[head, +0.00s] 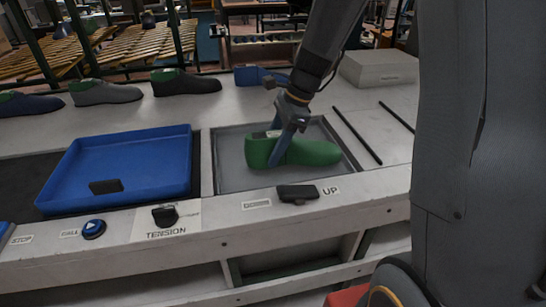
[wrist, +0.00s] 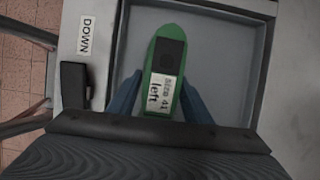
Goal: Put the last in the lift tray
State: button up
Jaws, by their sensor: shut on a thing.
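The green last (head: 312,152) is in the grey lift tray (head: 232,181), at its middle, lying lengthwise with its toe to the right in the head view. My gripper (head: 280,153) comes down from above and is shut on the last near its heel end. I cannot tell whether the last touches the tray floor.
A blue tray (head: 75,205) stands to the left on a dark belt. Several shoes, including a black one (head: 185,82), line the back. A dark lever (head: 298,193) sits between the DOWN and UP labels at the front edge. A grey box (head: 380,68) stands at the back right.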

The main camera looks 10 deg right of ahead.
jog(key=shift+f, duration=1.65)
jog(key=o, duration=1.6)
jog(key=b+v, duration=0.1)
jog(key=v, duration=1.1)
